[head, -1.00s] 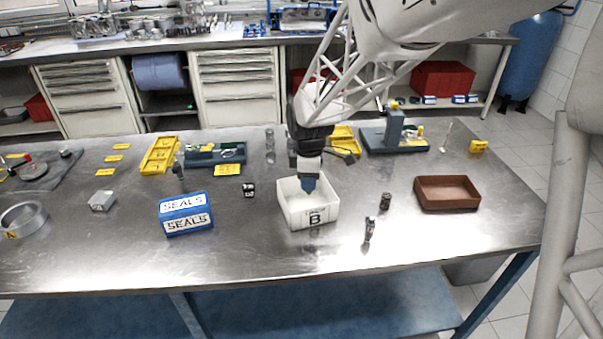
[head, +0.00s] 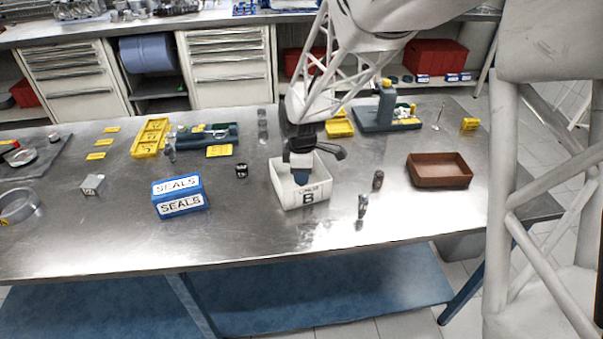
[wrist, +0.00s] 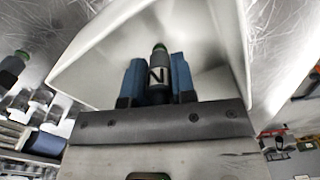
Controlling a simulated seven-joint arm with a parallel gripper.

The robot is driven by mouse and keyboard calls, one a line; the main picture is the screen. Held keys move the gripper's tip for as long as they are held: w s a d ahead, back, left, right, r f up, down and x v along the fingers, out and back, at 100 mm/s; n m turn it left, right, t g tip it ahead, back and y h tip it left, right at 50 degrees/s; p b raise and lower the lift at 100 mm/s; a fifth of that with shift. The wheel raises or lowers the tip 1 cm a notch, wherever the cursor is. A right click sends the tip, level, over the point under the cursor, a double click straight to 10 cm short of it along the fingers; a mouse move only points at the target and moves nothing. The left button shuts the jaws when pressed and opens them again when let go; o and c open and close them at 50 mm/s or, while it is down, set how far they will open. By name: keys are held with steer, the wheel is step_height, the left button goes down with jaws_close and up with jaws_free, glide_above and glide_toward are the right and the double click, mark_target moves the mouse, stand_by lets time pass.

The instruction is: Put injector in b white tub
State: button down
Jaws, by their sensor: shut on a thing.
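The white tub marked B (head: 305,194) stands on the steel table in the head view. My gripper (head: 301,176) points down into its opening. In the wrist view the tub's white wall (wrist: 215,45) surrounds my gripper (wrist: 158,80). Its two blue fingers are shut on the injector (wrist: 158,72), a dark cylinder with a green tip and a white label reading N. The injector is hidden in the head view. I cannot tell whether it touches the tub floor.
A blue SEALS box (head: 179,196) stands left of the tub and a brown tray (head: 439,171) stands right. Two small dark parts, one upright (head: 378,180) and one nearer the front (head: 361,205), are between tub and tray.

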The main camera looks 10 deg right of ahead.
steer(key=shift+f, duration=0.15)
steer(key=c, duration=0.9)
jaws_free()
steer(key=shift+c, duration=0.2)
step_height(320, 180, up, 12)
steer(key=shift+r, duration=0.1)
steer(key=shift+r, duration=0.1)
stand_by(0.4)
